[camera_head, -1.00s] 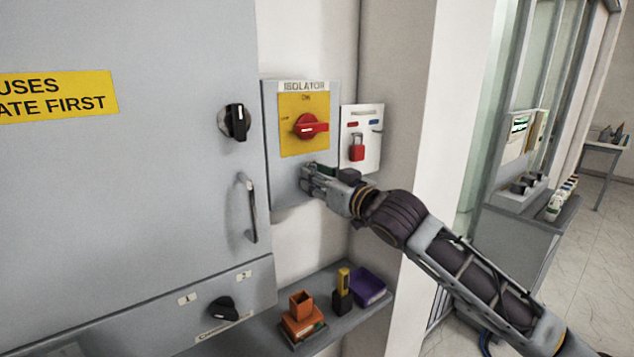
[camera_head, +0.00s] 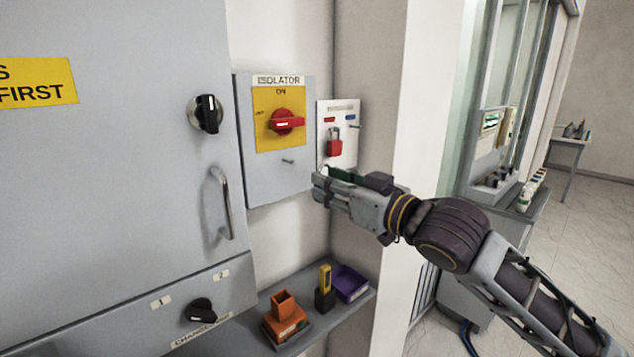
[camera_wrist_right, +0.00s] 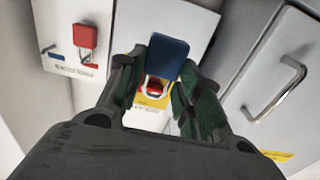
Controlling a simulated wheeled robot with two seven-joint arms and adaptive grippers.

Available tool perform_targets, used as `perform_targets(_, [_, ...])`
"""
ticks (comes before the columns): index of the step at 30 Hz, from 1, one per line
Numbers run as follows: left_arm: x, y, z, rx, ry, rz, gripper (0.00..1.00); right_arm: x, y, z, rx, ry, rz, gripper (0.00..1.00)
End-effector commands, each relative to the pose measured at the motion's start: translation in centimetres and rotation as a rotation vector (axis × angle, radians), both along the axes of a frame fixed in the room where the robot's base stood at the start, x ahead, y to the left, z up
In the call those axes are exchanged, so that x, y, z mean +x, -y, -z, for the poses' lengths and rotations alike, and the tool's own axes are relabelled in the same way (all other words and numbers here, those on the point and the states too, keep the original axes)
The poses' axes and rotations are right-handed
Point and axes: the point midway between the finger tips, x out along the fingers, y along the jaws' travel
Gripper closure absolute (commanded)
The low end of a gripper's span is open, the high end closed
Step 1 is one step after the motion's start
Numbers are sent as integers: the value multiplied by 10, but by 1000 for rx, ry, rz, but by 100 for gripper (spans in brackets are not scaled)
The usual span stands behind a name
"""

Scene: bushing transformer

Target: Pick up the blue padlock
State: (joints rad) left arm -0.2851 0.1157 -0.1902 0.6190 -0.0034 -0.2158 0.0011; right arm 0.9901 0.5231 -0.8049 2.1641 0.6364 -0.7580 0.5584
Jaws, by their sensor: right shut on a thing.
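My right gripper (camera_head: 322,187) is shut on the blue padlock (camera_wrist_right: 169,57). The gripper is in front of the wall, just below the small white lock board (camera_head: 338,112) and right of the isolator's lower edge. My left gripper is not in view.
A red padlock (camera_head: 334,147) hangs on the lock board; the peg by the blue label is bare. The grey isolator box (camera_head: 265,180) has a red handle (camera_head: 287,121) and a small peg (camera_head: 288,161). A shelf below carries orange, yellow-black and purple items (camera_head: 350,283).

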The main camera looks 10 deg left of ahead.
Motion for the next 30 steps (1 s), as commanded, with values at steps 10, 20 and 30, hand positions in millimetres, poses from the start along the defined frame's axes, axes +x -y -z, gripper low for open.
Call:
perform_targets(10, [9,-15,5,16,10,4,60,-27,36,0,2,1,1,91])
perform_targets(20, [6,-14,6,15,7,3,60,-36,47,0,1,1,0,91])
perform_targets(30, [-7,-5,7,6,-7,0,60,-37,47,-1,1,1,-1,91])
